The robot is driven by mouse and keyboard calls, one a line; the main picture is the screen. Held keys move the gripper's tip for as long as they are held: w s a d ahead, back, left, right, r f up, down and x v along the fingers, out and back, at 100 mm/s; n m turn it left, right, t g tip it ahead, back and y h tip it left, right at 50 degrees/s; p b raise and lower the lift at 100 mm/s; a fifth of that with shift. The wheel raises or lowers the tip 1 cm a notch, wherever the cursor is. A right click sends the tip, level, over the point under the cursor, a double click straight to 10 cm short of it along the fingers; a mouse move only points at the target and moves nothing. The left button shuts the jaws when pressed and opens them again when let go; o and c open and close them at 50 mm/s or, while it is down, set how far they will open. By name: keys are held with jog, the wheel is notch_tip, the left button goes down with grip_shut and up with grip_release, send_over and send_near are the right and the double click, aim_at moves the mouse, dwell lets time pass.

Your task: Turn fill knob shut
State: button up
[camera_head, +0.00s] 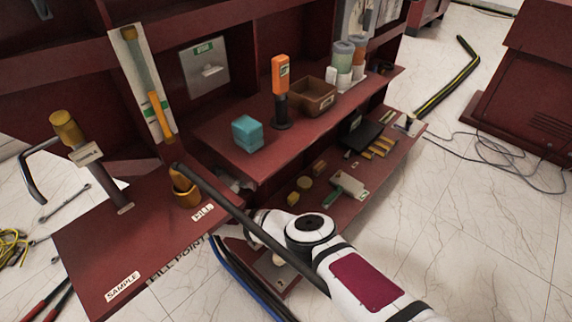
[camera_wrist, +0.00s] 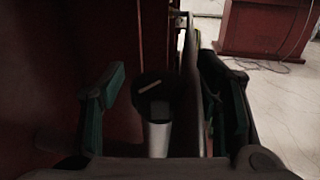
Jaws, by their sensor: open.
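A brass-coloured knob (camera_head: 184,190) stands on the dark red ledge (camera_head: 95,245) behind the FILL label (camera_head: 203,213) in the head view. A dark bar crosses close to its top. A second, taller brass-topped fitting (camera_head: 66,130) stands at the ledge's left, tilted in the picture. My gripper (camera_wrist: 168,88) is open in the wrist view, its green-padded fingers spread apart. Between them shows a pale cylinder (camera_wrist: 158,138) with a dark round part and a tan stripe above it; I cannot tell whether this is the fill knob. In the head view I cannot make out my fingers.
The dark bar (camera_head: 235,217) runs diagonally over the ledge. On the shelf to the right stand a teal block (camera_head: 247,133), an orange device (camera_head: 281,75) and a brown bin (camera_head: 312,96). Tools lie on the lower shelf. Hoses (camera_head: 243,273) hang below. Open tiled floor (camera_head: 480,235) lies right.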

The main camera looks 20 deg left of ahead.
jog(key=y+p, duration=0.1)
jog(key=n+y+p, duration=0.1)
jog(key=p, duration=0.1)
jog(key=shift+r+n+y, duration=0.2)
jog(key=shift+n+y, duration=0.1)
jog(key=shift+n+y+p, duration=0.7)
jog(key=shift+y+p, duration=0.2)
jog(key=shift+y, duration=0.2)
jog(key=n+y+p, duration=0.1)
jog(key=n+y, duration=0.1)
jog(key=y, duration=0.1)
jog(key=shift+f+y, duration=0.1)
jog(key=shift+y, duration=0.2)
jog(key=shift+w+f+n+g+y+b, duration=0.1)
jog(key=shift+n+g+y+b, duration=0.45)
jog(key=shift+n+y, duration=0.55)
jog(key=y+b, duration=0.1)
jog(key=n+g+y+b, duration=0.1)
jog(key=shift+f+n+b, duration=0.2)
jog(key=shift+n+b, duration=0.1)
jog(key=shift+b, duration=0.05)
jog(key=n+g+y+b, duration=0.1)
jog(key=g+y+b, duration=0.1)
jog(key=y+b, duration=0.1)
jog(key=shift+n+b, duration=0.4)
jog(key=shift+b, duration=0.4)
jog(key=n+g+y+b, duration=0.3)
jog(key=b, duration=0.5)
jog(key=shift+g, duration=0.25)
